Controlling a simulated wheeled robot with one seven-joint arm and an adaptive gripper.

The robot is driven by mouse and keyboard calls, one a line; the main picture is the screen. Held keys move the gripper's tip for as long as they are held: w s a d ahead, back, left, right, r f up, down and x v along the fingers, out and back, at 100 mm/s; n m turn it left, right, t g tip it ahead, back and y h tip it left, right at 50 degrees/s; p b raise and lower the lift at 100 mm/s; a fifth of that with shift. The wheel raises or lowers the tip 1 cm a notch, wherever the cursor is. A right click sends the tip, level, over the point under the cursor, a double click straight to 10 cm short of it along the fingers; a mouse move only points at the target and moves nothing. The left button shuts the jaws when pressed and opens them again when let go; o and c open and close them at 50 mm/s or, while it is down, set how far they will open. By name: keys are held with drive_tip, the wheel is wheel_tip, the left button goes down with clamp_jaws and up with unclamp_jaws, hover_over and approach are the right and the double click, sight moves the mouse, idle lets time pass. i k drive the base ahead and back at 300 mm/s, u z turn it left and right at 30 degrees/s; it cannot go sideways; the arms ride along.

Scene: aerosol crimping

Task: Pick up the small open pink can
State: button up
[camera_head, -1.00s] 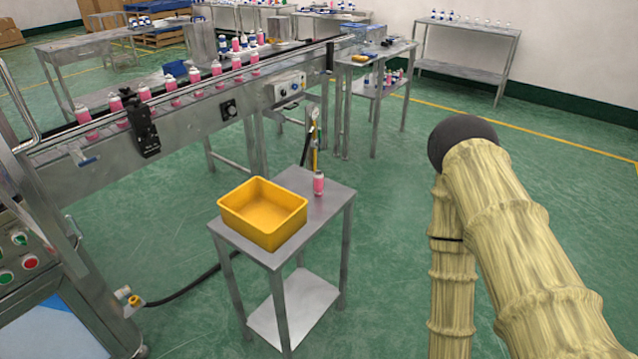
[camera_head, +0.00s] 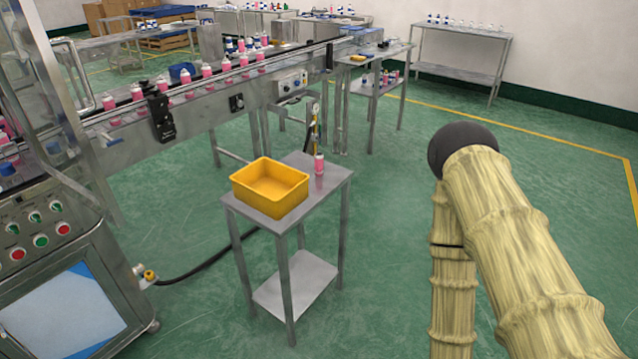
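A small pink can (camera_head: 319,165) stands upright near the back right corner of a small steel table (camera_head: 325,185). Its top looks pale, but it is too small to tell whether it is open. More pink cans (camera_head: 207,76) stand in a row on the conveyor at the upper left. My arm, in a tan ribbed cover, fills the right side of the view, well apart from the small table. My gripper is not in view.
A yellow bin (camera_head: 270,187) sits on the small table, left of the can. A hose and gauge (camera_head: 315,120) rise behind the can. A control cabinet (camera_head: 60,250) stands at the left. Green floor is clear between the table and my arm.

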sight(318, 157)
drive_tip(key=k, duration=0.45)
drive_tip(key=u, duration=1.25)
drive_tip(key=i, duration=1.85)
drive_tip(key=z, duration=1.15)
